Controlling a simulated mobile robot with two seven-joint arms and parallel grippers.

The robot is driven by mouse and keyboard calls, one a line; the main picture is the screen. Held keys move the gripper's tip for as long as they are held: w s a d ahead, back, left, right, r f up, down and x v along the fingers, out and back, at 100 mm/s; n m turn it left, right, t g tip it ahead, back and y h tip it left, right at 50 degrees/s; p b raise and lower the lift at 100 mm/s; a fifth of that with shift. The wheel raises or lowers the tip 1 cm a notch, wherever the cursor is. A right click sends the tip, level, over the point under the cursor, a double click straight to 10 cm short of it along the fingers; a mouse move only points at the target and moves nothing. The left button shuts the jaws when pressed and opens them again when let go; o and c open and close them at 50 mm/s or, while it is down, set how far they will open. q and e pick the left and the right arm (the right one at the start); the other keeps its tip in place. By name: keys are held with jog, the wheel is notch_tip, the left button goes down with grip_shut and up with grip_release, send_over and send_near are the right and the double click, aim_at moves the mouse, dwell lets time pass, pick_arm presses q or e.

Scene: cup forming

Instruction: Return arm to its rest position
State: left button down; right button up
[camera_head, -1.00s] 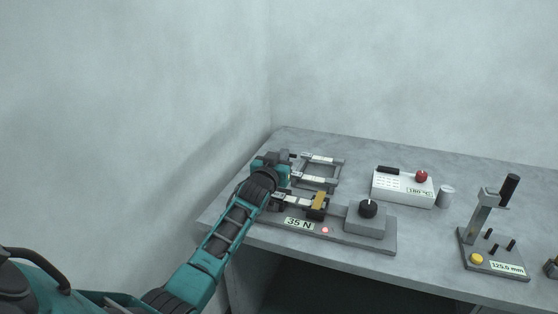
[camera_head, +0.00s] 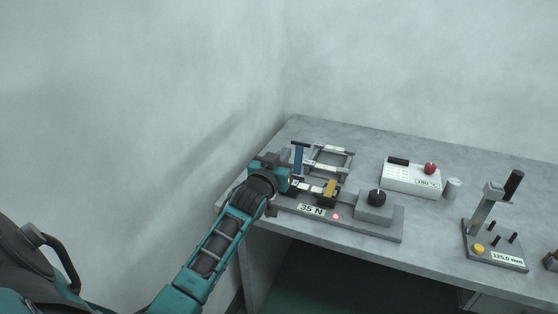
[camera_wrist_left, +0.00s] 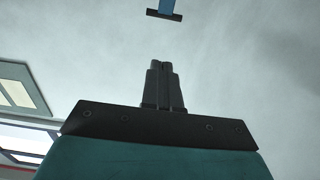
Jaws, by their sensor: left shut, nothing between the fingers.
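My left gripper (camera_head: 287,184) is at the left end of the bench fixture, at the end of my teal and black arm. In the left wrist view its two fingers (camera_wrist_left: 163,68) are closed together with nothing between them. A blue lever with a dark crossbar (camera_head: 298,158) stands upright just behind the gripper. In the left wrist view the lever's blue post and dark bar (camera_wrist_left: 164,15) show beyond the fingertips, with a clear gap. The fixture's base (camera_head: 385,228) carries a "35 N" label and a lit red lamp. My right gripper is out of view.
A grey bench (camera_head: 440,254) stands against the walls. A white box with a red knob (camera_head: 412,178), a metal cylinder (camera_head: 452,189) and a lever press (camera_head: 480,222) stand to the right. Open space lies left of the bench.

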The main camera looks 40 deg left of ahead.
pick_arm(q)
jog(key=shift+v, duration=1.35)
jog(key=s+d+f+m+g+h, duration=0.2)
jog(key=s+d+f+g+h, duration=0.1)
jog(key=s+d+f, duration=0.7)
jog(key=s+d+f+m+g+h, duration=0.3)
jog(key=s+d+f, duration=0.7)
jog(key=s, duration=0.4)
jog(key=shift+s+f+g, duration=0.4)
jog(key=shift+f, duration=0.1)
